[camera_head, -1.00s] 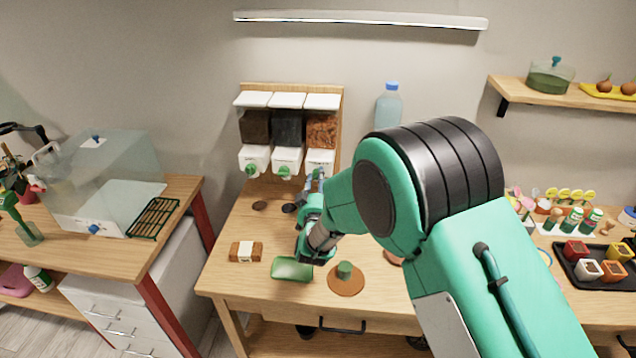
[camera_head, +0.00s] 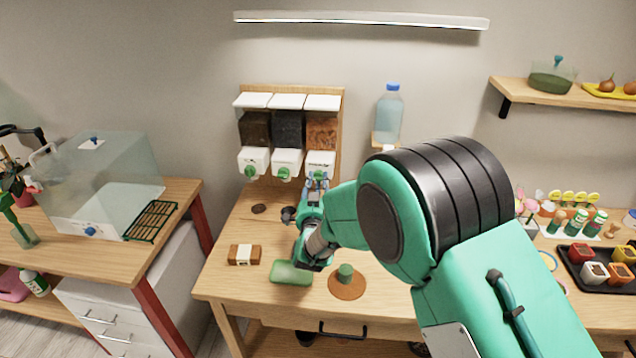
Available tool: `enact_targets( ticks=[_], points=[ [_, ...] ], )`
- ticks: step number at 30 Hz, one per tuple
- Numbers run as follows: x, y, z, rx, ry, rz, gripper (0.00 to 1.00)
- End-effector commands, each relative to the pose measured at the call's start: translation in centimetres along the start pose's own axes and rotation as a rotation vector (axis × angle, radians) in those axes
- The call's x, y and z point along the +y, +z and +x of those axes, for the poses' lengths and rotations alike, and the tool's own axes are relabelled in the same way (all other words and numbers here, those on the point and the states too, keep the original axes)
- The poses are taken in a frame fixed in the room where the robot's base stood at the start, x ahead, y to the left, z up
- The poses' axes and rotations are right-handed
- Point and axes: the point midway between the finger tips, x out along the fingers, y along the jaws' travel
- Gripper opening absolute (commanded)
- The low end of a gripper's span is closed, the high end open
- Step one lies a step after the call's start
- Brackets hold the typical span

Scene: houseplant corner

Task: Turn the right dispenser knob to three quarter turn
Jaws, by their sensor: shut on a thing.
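The dispenser (camera_head: 288,101) stands against the wall at the back of the wooden table, with three bins of dark brown, black and orange-brown material. The left knob (camera_head: 251,171) and the middle knob (camera_head: 284,173) are green and in plain view. The right knob (camera_head: 320,175) is on the white front of the right bin, mostly hidden by my gripper. My gripper (camera_head: 318,181) is at that knob, pointing at it from the front, and is shut on it. The knob's turned angle cannot be told.
A brown block with a white band (camera_head: 245,254), a green sponge-like block (camera_head: 291,272) and a green piece on a round brown disc (camera_head: 347,284) lie below my arm. A water bottle (camera_head: 388,115) stands right of the dispenser. A clear case (camera_head: 100,185) is left.

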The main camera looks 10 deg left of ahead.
Motion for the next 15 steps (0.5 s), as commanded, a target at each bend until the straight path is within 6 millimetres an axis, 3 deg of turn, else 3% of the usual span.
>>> enact_targets(
  ticks=[1, 14, 15],
  points=[
    [0.33, 0.68, -0.27, -0.010, 0.003, 0.005, 0.03],
    [0.31, 0.76, -0.30, -0.010, 0.003, 0.021, 0.03],
    [0.31, 0.77, -0.31, -0.011, 0.003, 0.020, 0.32]
  ],
)
